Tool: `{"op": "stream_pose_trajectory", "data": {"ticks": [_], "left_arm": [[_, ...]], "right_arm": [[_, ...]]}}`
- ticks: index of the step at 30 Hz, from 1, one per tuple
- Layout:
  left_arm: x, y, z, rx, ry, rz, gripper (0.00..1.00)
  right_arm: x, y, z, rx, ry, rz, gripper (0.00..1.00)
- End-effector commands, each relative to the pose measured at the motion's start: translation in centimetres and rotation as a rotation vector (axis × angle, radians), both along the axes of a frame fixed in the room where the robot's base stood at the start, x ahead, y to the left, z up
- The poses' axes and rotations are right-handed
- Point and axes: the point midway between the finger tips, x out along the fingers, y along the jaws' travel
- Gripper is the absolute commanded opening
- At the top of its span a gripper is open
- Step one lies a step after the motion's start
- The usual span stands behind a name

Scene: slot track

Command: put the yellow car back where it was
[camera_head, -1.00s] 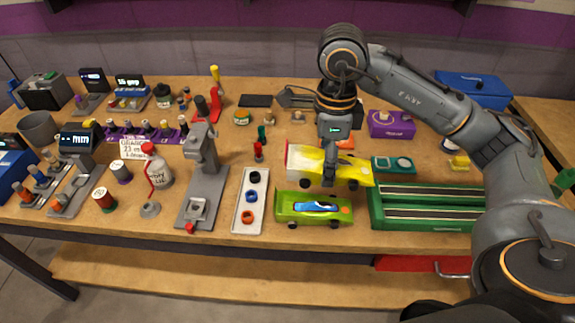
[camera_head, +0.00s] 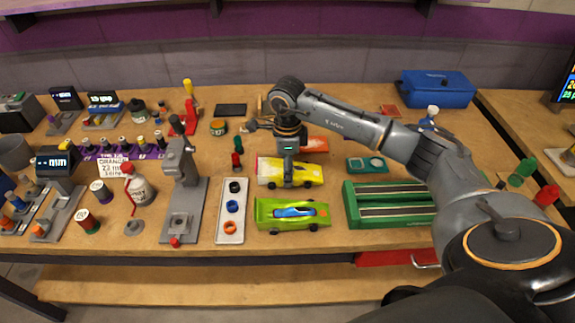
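The yellow car (camera_head: 308,174), with a white and pink tail at its left end, is at the middle right of the bench, just behind the green car (camera_head: 270,214). My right gripper (camera_head: 289,183) points down over its middle, with dark fingers at its body, and appears shut on it. The fingers on its far side are hidden. The car looks level and at or very near the bench top; I cannot tell whether it touches. An orange-red object (camera_head: 316,144) lies behind it, partly covered by the gripper. My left gripper is not in view.
A green slotted track block (camera_head: 391,223) stands right of the cars. A white tray with rings (camera_head: 231,225) and a grey press (camera_head: 183,190) stand left. A teal device (camera_head: 368,165) lies right of the yellow car. A blue box (camera_head: 437,88) is at the back.

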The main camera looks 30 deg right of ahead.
Motion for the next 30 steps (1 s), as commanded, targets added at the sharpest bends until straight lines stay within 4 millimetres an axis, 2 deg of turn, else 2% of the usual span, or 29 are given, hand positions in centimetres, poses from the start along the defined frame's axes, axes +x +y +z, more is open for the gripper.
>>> {"op": "stream_pose_trajectory", "data": {"ticks": [11, 12, 14, 15, 25, 30], "left_arm": [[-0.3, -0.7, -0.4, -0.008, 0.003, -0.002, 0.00], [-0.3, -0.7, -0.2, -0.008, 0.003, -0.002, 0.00], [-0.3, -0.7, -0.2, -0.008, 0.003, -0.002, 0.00], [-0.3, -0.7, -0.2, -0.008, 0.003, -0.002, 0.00], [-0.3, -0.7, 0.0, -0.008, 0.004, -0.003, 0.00], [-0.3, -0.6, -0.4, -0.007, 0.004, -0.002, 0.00]], "right_arm": [[0.1, 0.0, -0.6, -0.001, -0.003, -0.001, 0.20], [0.0, 0.0, -0.5, 0.000, -0.002, -0.001, 0.72], [0.0, 0.0, -0.5, 0.000, -0.002, -0.001, 0.84], [0.0, 0.0, -0.5, 0.000, -0.002, -0.001, 0.86], [0.1, 0.0, -0.3, 0.000, -0.002, -0.001, 0.86], [0.2, -0.1, 1.3, -0.001, -0.008, 0.000, 0.86]]}}
